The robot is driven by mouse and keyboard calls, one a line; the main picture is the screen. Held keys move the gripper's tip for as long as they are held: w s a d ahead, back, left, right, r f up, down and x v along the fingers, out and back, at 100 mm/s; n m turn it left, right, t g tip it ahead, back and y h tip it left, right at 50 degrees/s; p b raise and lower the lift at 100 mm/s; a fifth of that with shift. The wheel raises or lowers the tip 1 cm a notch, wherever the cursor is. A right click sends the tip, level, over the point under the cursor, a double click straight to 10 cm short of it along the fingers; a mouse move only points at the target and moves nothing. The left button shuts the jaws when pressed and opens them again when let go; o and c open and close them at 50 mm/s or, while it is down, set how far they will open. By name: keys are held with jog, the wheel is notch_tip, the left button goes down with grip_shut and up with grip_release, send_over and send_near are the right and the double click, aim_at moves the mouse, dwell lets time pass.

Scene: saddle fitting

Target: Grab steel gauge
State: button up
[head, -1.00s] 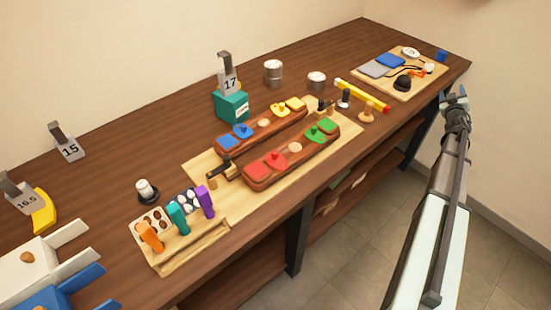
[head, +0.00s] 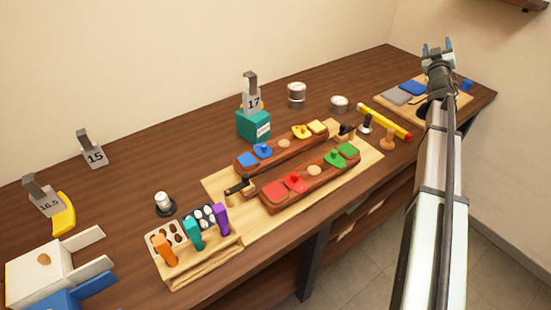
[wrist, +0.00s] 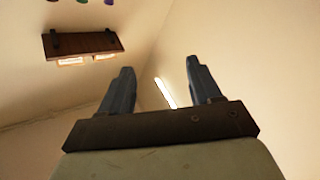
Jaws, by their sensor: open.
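Three grey gauge plates with dark upright grips stand on the bench in the head view. One marked 17 (head: 253,102) is at the teal box near the back middle. One marked 15 (head: 94,155) stands at the left, and one marked 16.5 (head: 46,202) stands farther left by a yellow curved piece. I cannot tell which one is the steel gauge. My gripper (head: 437,49) is raised at the far right, well away from all three.
The teal box (head: 253,125) stands behind the wooden board (head: 218,187) with its long brown fixtures. The back left of the bench is clear.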

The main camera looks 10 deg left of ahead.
jog(key=a+m+g+y, duration=0.1)
jog(key=a+g+y, duration=0.1)
jog(key=a, duration=1.6)
jog(key=s+a+f+n+g+y, duration=0.1)
jog(key=s+a+g+y, duration=0.15)
jog(key=s+a, duration=0.7)
jog(key=s+a+n+g+y, duration=0.1)
jog(key=s+a+g+y, duration=0.15)
jog(key=a, duration=1.45)
jog(key=s+a+f+n+g+y, duration=0.15)
jog(key=s+a+y, duration=0.35)
jog(key=a, duration=0.8)
jog(key=n+g+h, duration=0.5)
jog(key=n+g, duration=0.2)
jog(key=g, duration=0.4)
send_over(162, 197)
jog(key=s+d, duration=0.2)
jog(key=d, duration=0.2)
notch_tip(162, 197, down, 10)
jog(key=x, duration=0.7)
jog(key=shift+w+a+f, duration=0.2)
jog(key=shift+w+x, duration=0.2)
jog(key=shift+x, duration=2.45)
jog(key=shift+d, duration=0.2)
